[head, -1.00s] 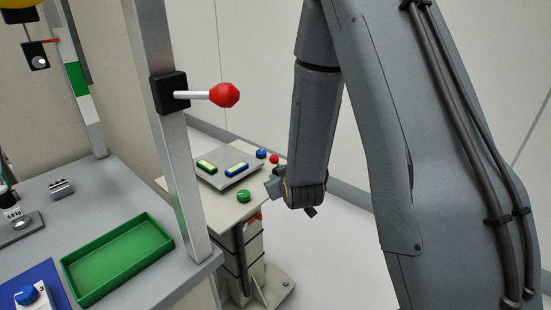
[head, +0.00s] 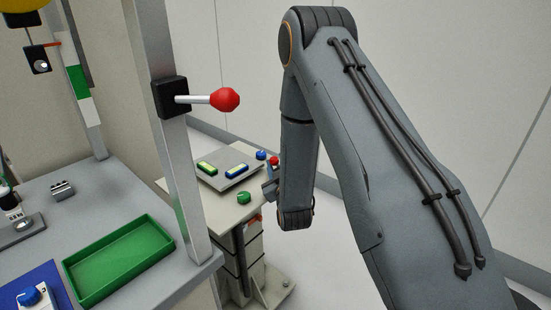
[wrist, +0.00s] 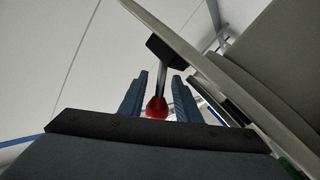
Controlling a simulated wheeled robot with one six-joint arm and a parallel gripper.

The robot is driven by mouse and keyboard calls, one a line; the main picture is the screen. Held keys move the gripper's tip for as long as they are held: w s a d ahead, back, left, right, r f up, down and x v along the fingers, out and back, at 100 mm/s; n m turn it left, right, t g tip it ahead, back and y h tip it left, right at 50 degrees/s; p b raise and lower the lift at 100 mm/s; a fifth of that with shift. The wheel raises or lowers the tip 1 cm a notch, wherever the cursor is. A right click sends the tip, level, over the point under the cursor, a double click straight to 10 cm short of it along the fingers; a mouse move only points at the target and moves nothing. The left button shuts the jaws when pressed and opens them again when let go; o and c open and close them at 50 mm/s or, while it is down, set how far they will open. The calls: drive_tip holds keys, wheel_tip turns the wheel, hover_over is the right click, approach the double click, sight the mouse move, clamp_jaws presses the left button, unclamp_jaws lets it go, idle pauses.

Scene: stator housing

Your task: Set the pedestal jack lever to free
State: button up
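The pedestal (head: 250,262) stands beyond the bench, with a light top (head: 215,208). A lever with a red ball knob shows at the top's right edge in the head view (head: 274,160). In the wrist view the lever's silver shaft (wrist: 161,80) runs from a black block (wrist: 172,52) at a panel edge to the red knob (wrist: 157,107). My gripper (wrist: 160,88) is open, its two blue-grey fingers on either side of the knob with visible gaps. In the head view my gripper (head: 269,187) is beside the pedestal top, partly hidden by my wrist.
A larger red-knobbed lever (head: 225,99) sticks out from the metal post. A grey panel (head: 228,170), a green knob (head: 243,197) and a blue knob (head: 261,155) are on the pedestal. A green tray (head: 120,255) lies on the bench. Floor right of the pedestal is clear.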

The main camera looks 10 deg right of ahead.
drive_tip(key=shift+w+d, duration=0.1)
drive_tip(key=shift+w, duration=1.4)
drive_tip(key=shift+c, duration=0.3)
clamp_jaws()
